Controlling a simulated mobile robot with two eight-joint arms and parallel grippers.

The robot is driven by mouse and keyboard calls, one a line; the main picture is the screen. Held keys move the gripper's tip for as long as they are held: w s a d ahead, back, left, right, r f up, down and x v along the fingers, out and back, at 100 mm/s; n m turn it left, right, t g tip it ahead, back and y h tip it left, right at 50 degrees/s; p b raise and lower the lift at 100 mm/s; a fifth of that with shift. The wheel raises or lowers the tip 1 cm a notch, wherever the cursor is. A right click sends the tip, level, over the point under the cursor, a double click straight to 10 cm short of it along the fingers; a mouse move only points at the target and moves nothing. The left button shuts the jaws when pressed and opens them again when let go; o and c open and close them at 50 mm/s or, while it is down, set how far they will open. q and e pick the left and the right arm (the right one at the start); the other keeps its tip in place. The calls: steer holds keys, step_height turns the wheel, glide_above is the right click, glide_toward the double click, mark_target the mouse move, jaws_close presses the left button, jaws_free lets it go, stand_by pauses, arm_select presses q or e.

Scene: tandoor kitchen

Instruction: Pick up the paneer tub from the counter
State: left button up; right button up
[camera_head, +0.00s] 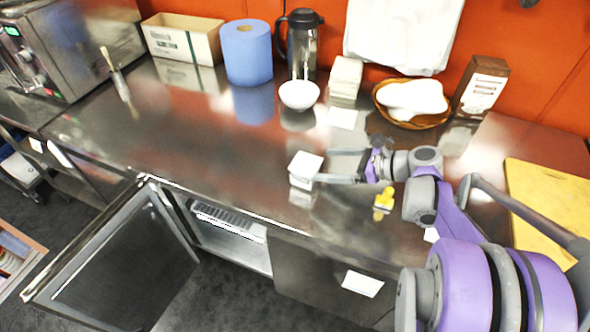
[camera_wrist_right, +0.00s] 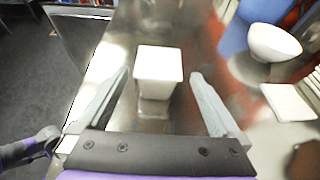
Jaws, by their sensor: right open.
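The paneer tub, a small white square-topped tub (camera_head: 305,168), stands upright on the steel counter (camera_head: 225,140) near its front edge. My right gripper (camera_head: 326,166) reaches in from the right, its open fingers at the tub's right side. In the right wrist view the tub (camera_wrist_right: 158,64) shows between the fingertips of the right gripper (camera_wrist_right: 158,76), with a gap visible on each side. The fingers do not appear to touch it. My left gripper is not seen in either view.
A white bowl (camera_head: 299,95), napkin stack (camera_head: 346,77), blue paper roll (camera_head: 246,53) and basket (camera_head: 432,122) stand behind the tub. A small yellow item (camera_head: 385,198) is under my right arm. An open cabinet door (camera_head: 118,262) hangs below the counter. The counter left of the tub is clear.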

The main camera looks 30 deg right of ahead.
mark_target(303, 163)
steer(key=x, duration=0.4)
steer(key=shift+w+a, duration=0.1)
steer(key=shift+w, duration=0.1)
steer(key=x, duration=0.5)
steer(key=shift+w+a+f, duration=0.15)
steer(key=shift+w+a, duration=0.05)
steer(key=shift+a, duration=0.1)
steer(key=shift+c, duration=0.2)
